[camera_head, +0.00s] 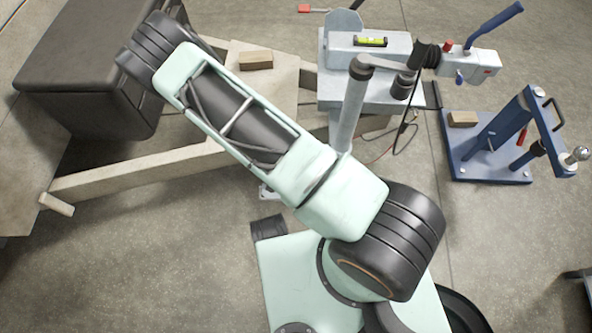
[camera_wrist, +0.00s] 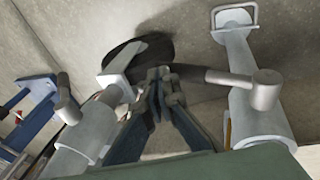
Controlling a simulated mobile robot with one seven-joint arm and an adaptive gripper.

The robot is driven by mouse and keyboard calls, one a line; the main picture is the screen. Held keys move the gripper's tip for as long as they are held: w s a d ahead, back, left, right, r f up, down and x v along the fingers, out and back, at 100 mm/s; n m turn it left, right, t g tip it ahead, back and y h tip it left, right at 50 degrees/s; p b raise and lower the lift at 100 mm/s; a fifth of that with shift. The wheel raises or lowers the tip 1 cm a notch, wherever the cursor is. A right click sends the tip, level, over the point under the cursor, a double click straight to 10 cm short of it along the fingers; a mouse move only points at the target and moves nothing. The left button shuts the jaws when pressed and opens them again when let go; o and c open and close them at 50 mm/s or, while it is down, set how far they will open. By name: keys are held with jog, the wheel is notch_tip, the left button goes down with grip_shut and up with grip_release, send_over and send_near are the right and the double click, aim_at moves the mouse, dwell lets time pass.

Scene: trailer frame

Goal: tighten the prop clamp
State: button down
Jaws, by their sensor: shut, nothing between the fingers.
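My gripper (camera_wrist: 158,78) shows in the middle of the wrist view, with its dark fingers closed together and nothing seen between them. To its right is a pale grey upright tube (camera_wrist: 252,85) with a wire loop at its end. A bar handle with a dark grip (camera_wrist: 215,76) and a short cylindrical end (camera_wrist: 266,90) crosses this tube; the grip's end is close to my fingertips, and I cannot tell if they touch. To the left is another pale tube in a collar (camera_wrist: 82,140) with a small lever (camera_wrist: 66,103). I cannot tell which is the prop clamp. The head view hides my gripper.
Behind my fingertips is a dark round thing (camera_wrist: 135,62). The head view shows the beige trailer frame (camera_head: 130,172), a dark box (camera_head: 85,65), a grey coupling bench (camera_head: 345,92) with a level (camera_head: 370,41), and a blue stand (camera_head: 500,125). The floor at lower left is clear.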

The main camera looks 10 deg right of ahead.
jog(key=shift+f, duration=0.75)
jog(key=shift+a+f+y+b, duration=0.15)
jog(key=shift+f+y+b, duration=0.45)
jog(key=shift+y, duration=0.1)
jog(key=shift+w+a+f, duration=0.1)
jog(key=shift+a+f, duration=0.1)
jog(key=shift+f, duration=0.4)
jog(key=shift+r, duration=0.1)
